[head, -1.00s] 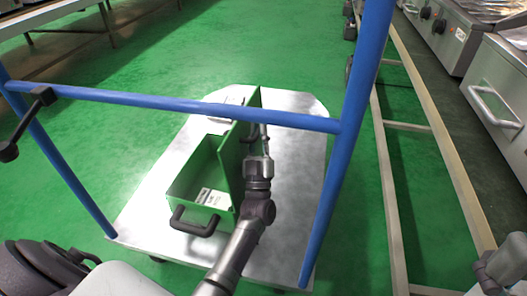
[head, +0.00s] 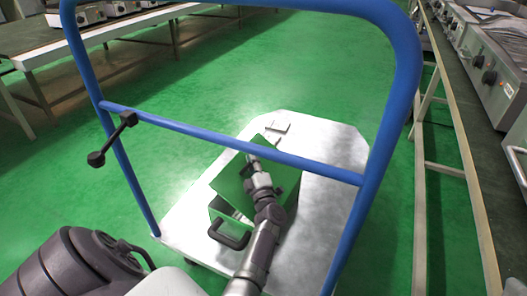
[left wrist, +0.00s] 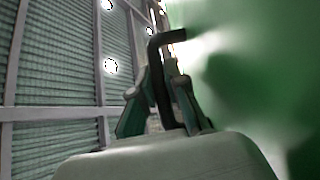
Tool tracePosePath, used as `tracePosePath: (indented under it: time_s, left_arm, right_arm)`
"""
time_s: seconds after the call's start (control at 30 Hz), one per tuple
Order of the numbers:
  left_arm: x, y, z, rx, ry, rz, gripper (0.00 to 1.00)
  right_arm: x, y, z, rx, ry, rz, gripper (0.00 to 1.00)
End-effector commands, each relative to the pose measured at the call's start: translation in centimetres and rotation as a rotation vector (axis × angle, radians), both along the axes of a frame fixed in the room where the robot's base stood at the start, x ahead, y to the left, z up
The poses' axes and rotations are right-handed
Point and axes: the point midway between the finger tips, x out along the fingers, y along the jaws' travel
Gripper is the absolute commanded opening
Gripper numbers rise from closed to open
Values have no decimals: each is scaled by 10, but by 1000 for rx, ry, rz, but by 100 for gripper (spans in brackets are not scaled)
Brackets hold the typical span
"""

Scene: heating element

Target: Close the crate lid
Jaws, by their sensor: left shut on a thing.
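The green crate (head: 284,196) stands on a flat silver trolley. Its green lid (head: 226,181) is tilted over the crate's opening, part-way down, with a gap still showing at the front left. A black handle (head: 230,236) is on the crate's near side. My left gripper (head: 254,164) is at the lid's outer face, shut on the lid's black handle. In the left wrist view the bent black lid handle (left wrist: 158,75) runs between the gripper's fingers (left wrist: 160,105), beside the green lid surface (left wrist: 250,75). My right gripper is not in view.
The trolley deck (head: 330,215) has bare room right of the crate. A pale rail frame (head: 455,170) and kitchen units stand at the right.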

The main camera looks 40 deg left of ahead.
Motion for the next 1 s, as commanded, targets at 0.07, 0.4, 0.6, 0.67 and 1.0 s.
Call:
tracePosePath:
  time_s: [0.07,0.4,0.6,0.67,1.0]
  left_arm:
    - [-1,10,-4,-72,-18,2,0]
    - [-6,36,-46,-346,-77,1,0]
    - [-8,43,-66,-452,-100,2,0]
    - [-8,44,-70,-475,-105,1,0]
    - [-9,47,-81,-534,-117,2,0]
  right_arm:
    - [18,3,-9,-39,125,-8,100]
    - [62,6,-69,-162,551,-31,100]
    - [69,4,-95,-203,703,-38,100]
    - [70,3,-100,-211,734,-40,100]
    - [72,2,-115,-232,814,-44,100]
